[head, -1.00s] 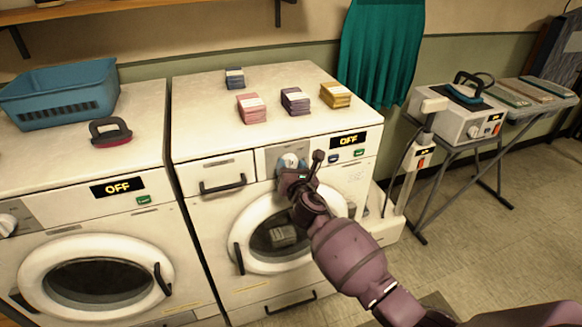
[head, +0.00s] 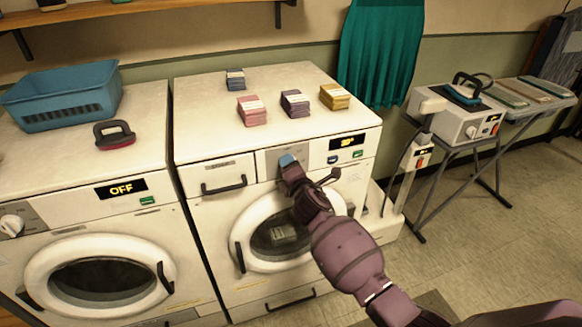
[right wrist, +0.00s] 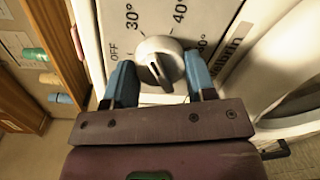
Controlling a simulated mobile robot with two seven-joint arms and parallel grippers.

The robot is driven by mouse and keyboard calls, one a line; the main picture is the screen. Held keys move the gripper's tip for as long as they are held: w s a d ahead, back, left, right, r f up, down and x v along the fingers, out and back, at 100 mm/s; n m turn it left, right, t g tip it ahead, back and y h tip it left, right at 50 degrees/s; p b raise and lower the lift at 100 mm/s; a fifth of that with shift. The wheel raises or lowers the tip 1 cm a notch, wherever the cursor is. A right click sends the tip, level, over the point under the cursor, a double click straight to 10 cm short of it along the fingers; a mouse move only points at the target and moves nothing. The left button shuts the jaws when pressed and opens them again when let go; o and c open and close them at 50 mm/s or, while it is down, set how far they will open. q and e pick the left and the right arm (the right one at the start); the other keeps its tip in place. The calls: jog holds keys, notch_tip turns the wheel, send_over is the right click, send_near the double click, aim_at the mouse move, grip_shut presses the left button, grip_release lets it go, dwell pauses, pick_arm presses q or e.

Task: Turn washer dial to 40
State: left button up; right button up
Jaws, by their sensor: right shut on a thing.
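The right-hand washer (head: 222,225) has a panel with a lit display (head: 349,142) that appears to read 30°; the small digits are blurred. Its dial is hidden behind my right gripper (head: 287,162) in the head view. In the right wrist view the round pale dial (right wrist: 160,58) sits between the two blue fingers of the right gripper (right wrist: 159,68), which is shut on it. The marks OFF, 30° and 40° show around the dial, with a partly hidden mark further right. A dark ridge on the dial points down. My left gripper is not in view.
Another washer (head: 60,190), its display reading OFF, stands at left. A blue basket (head: 62,97) and a red-and-black brush-like object (head: 114,134) are on top of it. Several small stacks, including a pink one (head: 252,110), sit on the right-hand washer.

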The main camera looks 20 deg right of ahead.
jog(key=m+p, duration=0.1)
jog(key=m, duration=0.3)
jog(key=shift+y, duration=0.3)
jog(key=shift+m+y+p, duration=0.3)
jog(key=shift+m+p, duration=0.05)
jog(key=shift+m, duration=1.55)
jog(key=o, duration=0.9)
jog(key=shift+s, duration=0.1)
jog(key=shift+s+d+r, duration=0.1)
jog(key=shift+s+r, duration=0.05)
jog(key=shift+s, duration=1.6)
jog(key=shift+s+d+r, duration=0.1)
jog(key=shift+s+r, duration=0.1)
jog(key=shift+s, duration=1.6)
jog(key=shift+s+d+r, duration=0.1)
jog(key=shift+s+r, duration=0.05)
jog(key=shift+s, duration=1.6)
jog(key=shift+m, duration=0.3)
